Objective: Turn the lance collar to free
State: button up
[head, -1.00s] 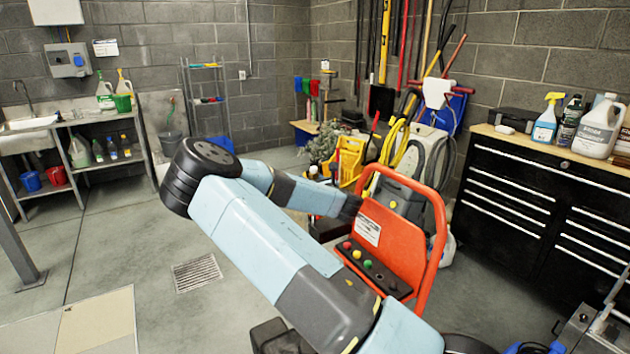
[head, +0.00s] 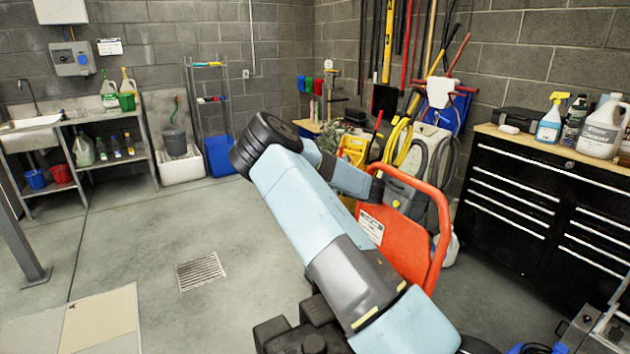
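I cannot make out the lance or its collar in the head view. My gripper is not visible. My arm rises from the lower right to a dark elbow joint, then its forearm runs away from the camera toward the orange-red panel and tube handle (head: 437,240). The far end of the arm is hidden around that panel. A white label (head: 371,227) shows on the panel, and my arm covers the panel's lower left part. Behind it stands a grey machine (head: 400,195) with a dark hose, and a coiled yellow hose (head: 397,145) hangs nearby.
A black tool chest (head: 510,195) with bottles on top stands at the right. A sink bench (head: 75,125), a wire shelf (head: 209,105) and a blue bin (head: 219,157) line the back left. The floor around the drain grate (head: 201,271) is clear.

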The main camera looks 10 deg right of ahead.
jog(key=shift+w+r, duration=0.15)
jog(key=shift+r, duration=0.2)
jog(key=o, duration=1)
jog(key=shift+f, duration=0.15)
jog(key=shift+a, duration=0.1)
